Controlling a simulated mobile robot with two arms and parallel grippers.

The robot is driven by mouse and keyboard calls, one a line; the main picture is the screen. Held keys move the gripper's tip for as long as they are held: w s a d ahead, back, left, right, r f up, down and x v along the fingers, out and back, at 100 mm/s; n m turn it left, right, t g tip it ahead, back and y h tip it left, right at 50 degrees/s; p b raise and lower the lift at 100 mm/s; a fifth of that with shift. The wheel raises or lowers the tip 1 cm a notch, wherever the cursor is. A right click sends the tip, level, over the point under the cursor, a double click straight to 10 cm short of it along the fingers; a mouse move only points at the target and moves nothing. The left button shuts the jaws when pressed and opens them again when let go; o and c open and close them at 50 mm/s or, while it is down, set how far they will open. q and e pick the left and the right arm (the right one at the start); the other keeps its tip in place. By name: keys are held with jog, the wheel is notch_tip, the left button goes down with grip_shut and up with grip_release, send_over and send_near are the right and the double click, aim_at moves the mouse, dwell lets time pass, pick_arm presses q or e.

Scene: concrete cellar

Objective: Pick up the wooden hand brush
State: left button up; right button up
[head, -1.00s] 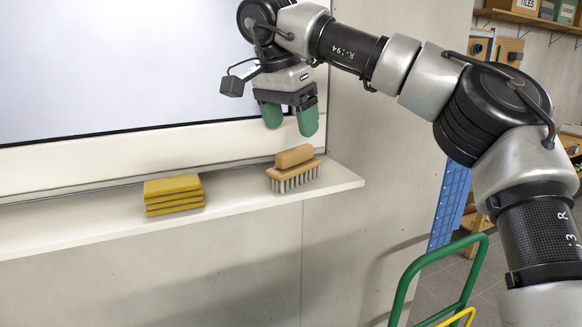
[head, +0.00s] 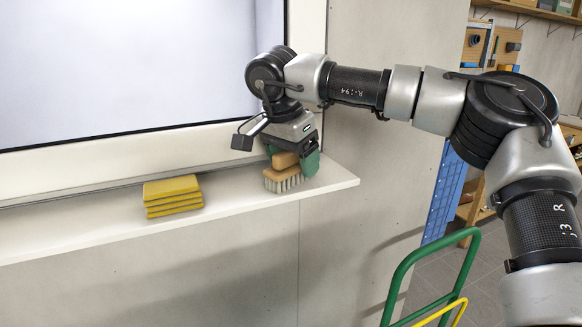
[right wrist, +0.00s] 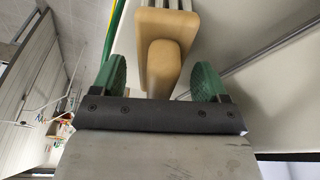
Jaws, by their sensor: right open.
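The wooden hand brush (head: 284,175) stands bristles down on the white ledge, near its right end. Its wooden grip is uppermost. My right gripper (head: 291,158) is over the brush, open, with its green fingers low on either side of the grip. In the right wrist view the brush (right wrist: 163,62) lies between the two spread fingers of the right gripper (right wrist: 160,82), with gaps visible on both sides of the grip. The far finger is partly hidden behind the brush in the head view. My left gripper is not in view.
A stack of yellow sponges (head: 173,196) sits on the ledge (head: 100,235) left of the brush. A window or board (head: 130,70) rises behind the ledge. A green tubular frame (head: 432,260) stands at the lower right, with shelves (head: 530,12) beyond.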

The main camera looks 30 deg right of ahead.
jog(key=shift+f, duration=0.2)
dwell(0.3)
jog(key=c, duration=1.1)
jog(key=shift+r, duration=0.1)
